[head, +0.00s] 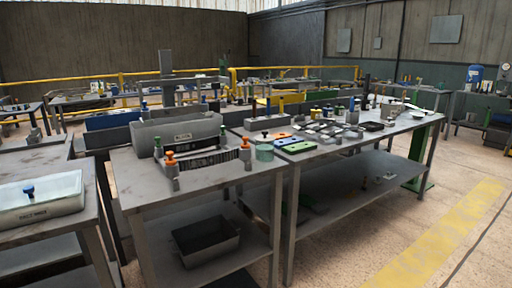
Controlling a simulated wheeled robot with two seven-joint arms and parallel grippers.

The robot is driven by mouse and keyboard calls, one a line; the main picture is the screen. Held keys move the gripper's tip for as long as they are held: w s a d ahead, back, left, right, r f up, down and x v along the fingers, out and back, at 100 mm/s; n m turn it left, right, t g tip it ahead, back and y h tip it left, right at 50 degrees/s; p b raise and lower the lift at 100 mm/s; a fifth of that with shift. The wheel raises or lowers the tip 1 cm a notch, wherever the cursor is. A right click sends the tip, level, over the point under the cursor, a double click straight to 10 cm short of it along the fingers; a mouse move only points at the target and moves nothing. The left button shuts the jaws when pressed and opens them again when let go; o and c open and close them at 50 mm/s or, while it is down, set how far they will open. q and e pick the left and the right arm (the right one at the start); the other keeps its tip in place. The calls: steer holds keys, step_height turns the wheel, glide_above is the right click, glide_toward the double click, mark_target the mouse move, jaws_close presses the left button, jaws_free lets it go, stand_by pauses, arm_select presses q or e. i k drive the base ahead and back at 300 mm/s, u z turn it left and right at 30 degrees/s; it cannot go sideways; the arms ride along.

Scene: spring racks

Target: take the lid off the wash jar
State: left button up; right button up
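No thing in the head view is clearly marked as the wash jar. Neither of my grippers is in view.
The middle workbench (140,195) holds a grey bin (176,133) and orange-topped posts (171,166). The adjoining bench (340,148) carries several small parts and coloured plates. A dark tray (206,242) lies on the lower shelf. Floor (400,215) is clear at the right.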

mark_target(265, 137)
steer(key=u, duration=0.05)
steer(key=k, duration=0.5)
steer(key=z, duration=1.1)
steer(key=i, duration=1.85)
steer(key=u, duration=0.2)
steer(key=i, duration=1.4)
steer(key=u, duration=1.1)
